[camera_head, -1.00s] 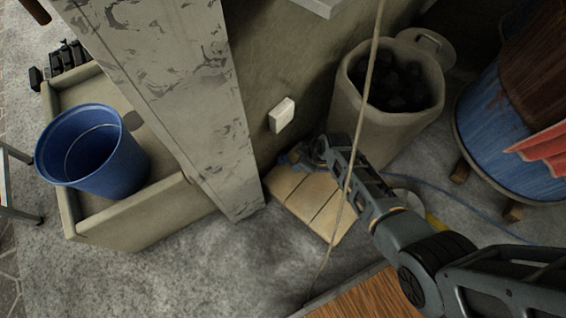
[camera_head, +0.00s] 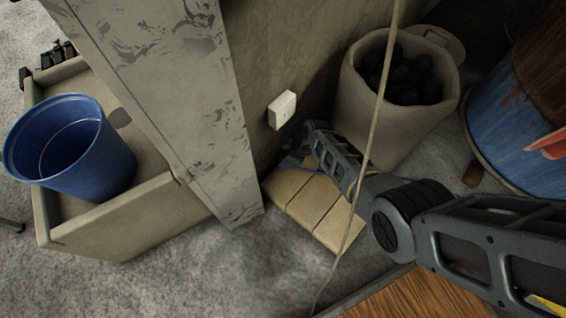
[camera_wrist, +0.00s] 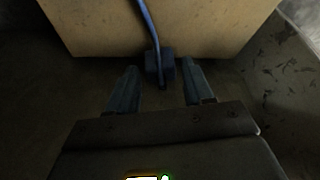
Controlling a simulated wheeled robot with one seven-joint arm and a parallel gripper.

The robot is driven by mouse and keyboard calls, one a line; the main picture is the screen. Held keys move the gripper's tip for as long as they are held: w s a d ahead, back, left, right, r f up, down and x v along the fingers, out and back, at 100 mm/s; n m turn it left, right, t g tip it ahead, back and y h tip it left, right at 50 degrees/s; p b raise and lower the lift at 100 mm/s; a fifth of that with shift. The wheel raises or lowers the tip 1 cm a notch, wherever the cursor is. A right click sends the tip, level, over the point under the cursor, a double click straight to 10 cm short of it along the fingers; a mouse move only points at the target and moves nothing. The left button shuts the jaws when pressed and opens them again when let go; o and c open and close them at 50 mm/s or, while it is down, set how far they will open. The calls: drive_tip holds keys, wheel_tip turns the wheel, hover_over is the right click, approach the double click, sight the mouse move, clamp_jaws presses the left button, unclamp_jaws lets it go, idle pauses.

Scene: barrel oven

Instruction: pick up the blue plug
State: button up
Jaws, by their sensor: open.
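The blue plug (camera_wrist: 160,69) shows in the wrist view as a small dark blue block on a blue cable (camera_wrist: 148,22), in front of a tan board edge. My gripper (camera_wrist: 157,75) is open, with one finger on each side of the plug. I cannot tell whether the fingers touch it; a gap shows on both sides. In the head view my gripper (camera_head: 296,158) is low by the wall, at the far end of the tan boards. The plug is not clear there, hidden by the gripper and arm.
Tan boards (camera_head: 312,207) lie on the floor under my arm. A white wall box (camera_head: 282,109) is above the gripper. A concrete pillar (camera_head: 190,110) stands left, a bin of dark lumps (camera_head: 385,120) right. A thin cord (camera_head: 374,130) hangs across the head view. A blue bucket (camera_head: 75,150) is far left.

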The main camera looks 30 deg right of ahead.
drive_tip(key=shift+w+a+f, duration=0.15)
drive_tip(key=shift+w+f, duration=0.05)
drive_tip(key=shift+f, duration=0.25)
drive_tip(key=shift+c, duration=0.4)
clamp_jaws()
